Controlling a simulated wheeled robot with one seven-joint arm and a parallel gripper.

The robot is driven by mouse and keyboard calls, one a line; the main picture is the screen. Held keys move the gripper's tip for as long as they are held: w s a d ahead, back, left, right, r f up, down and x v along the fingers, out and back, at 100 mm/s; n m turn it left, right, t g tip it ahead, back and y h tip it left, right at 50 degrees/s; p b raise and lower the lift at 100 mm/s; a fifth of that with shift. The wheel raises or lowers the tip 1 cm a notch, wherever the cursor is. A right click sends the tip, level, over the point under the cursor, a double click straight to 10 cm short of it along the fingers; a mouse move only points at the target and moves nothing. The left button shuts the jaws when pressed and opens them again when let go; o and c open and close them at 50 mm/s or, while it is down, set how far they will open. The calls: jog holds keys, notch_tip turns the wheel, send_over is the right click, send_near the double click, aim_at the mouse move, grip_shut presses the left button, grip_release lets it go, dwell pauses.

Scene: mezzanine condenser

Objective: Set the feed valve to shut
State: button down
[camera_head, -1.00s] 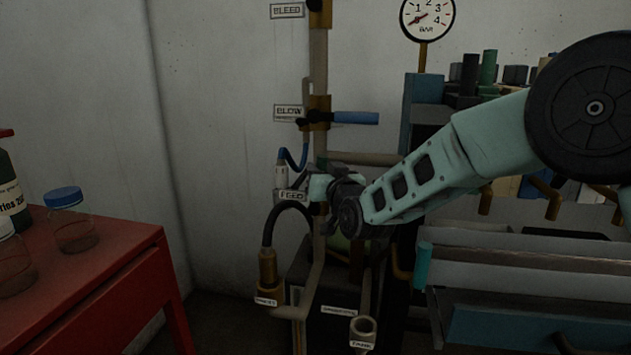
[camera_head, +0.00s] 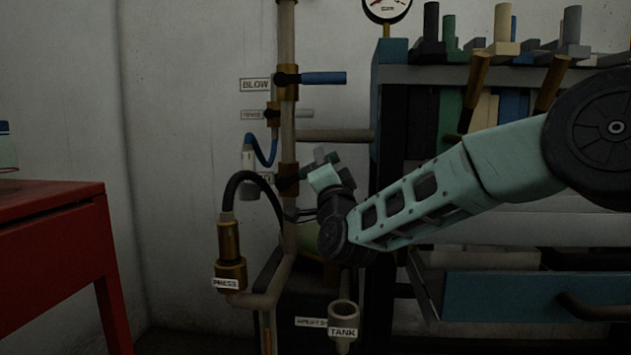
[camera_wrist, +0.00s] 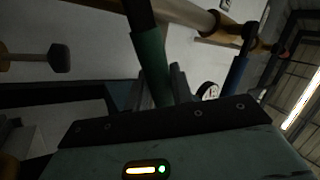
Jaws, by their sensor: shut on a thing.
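The feed valve's dark hub (camera_head: 288,184) sits on the upright pipe, below the blow valve. Its green lever (camera_wrist: 151,58) crosses the wrist view from the top down into my jaws. In the head view the lever runs right from the hub, tilted slightly up, and is mostly hidden by my gripper. My gripper (camera_head: 321,168) is shut on this lever; in the wrist view the grey jaws (camera_wrist: 176,84) show beside it. The feed label is largely hidden behind the black hose.
Above is the blow valve with a blue lever (camera_head: 323,78) pointing right. A black hose (camera_head: 240,180) runs to the press fitting (camera_head: 229,262). A tank funnel (camera_head: 343,315) stands below my gripper. A rack (camera_head: 390,110) is at right, a red table (camera_head: 60,230) at left.

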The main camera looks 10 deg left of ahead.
jog(key=f+m+h+b, duration=0.1)
jog(key=m+h+b, duration=0.1)
jog(key=m, duration=0.1)
jog(key=f+m+t+h+b, duration=0.1)
jog(key=f+m+h+b, duration=0.1)
jog(key=m+b, duration=0.1)
jog(key=d+f+m+t+h+b, duration=0.1)
jog(key=f+m+h+b, duration=0.1)
jog(key=m+h, duration=0.1)
jog(key=shift+d+m, duration=0.1)
jog(key=shift+m, duration=0.5)
jog(key=shift+b, duration=0.3)
jog(key=c, duration=1.3)
grip_release()
jog(key=shift+o, duration=0.2)
jog(key=p+v, duration=0.4)
jog(key=v, duration=1.3)
jog(key=shift+s, duration=0.2)
jog(key=shift+f, duration=0.1)
